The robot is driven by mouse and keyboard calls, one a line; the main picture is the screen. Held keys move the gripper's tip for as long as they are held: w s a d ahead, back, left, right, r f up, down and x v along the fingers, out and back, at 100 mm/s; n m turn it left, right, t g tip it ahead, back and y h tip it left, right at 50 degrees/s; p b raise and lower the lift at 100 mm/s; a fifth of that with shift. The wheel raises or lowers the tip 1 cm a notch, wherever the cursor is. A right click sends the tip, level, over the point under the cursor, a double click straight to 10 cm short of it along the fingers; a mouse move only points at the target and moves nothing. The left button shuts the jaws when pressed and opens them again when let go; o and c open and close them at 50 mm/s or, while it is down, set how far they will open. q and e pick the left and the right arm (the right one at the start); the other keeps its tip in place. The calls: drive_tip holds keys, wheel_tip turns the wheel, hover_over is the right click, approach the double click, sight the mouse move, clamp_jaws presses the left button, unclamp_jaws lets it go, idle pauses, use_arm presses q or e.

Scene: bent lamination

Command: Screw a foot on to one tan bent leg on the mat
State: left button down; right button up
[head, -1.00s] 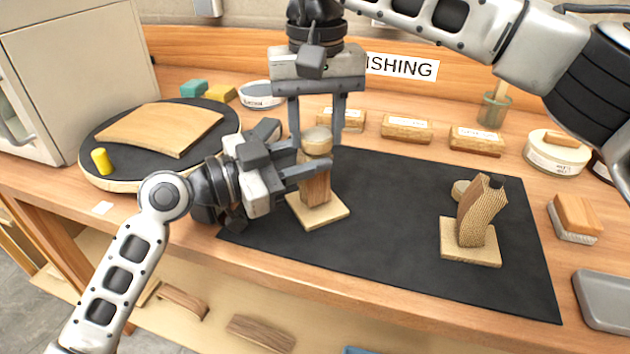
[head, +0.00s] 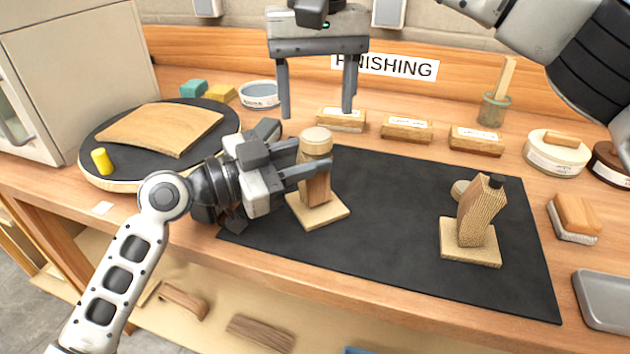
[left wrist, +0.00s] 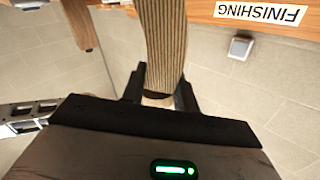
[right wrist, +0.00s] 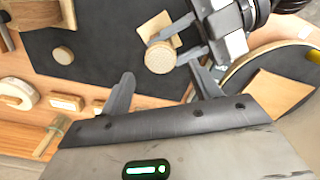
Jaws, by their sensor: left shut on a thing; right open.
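A tan bent leg (head: 316,188) stands upright on a square wooden base (head: 335,213) at the mat's left end. A round pale foot (head: 316,140) sits on top of it; the joint between them is partly hidden. My left gripper (head: 308,168) is shut on this leg, below the foot; the leg also shows in the left wrist view (left wrist: 163,40). My right gripper (head: 317,112) is open and empty above and behind the foot. A second bent leg (head: 475,215) stands on its own base (head: 470,250) at the mat's right. A loose round foot (head: 459,189) lies behind it.
The black mat (head: 390,240) is clear between the two legs. A round black turntable (head: 215,150) with a curved tan panel (head: 160,128) is at left. Labelled wooden blocks (head: 407,128), tins (head: 556,150) and a brush (head: 574,216) line the back and right.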

sight(317, 135)
drive_tip(key=shift+r+n, duration=1.7)
drive_tip(key=shift+r, duration=0.05)
drive_tip(key=shift+c, duration=0.4)
drive_tip(key=shift+f, duration=4.05)
drive_tip(key=c, duration=1)
drive_tip(key=shift+m, duration=1.7)
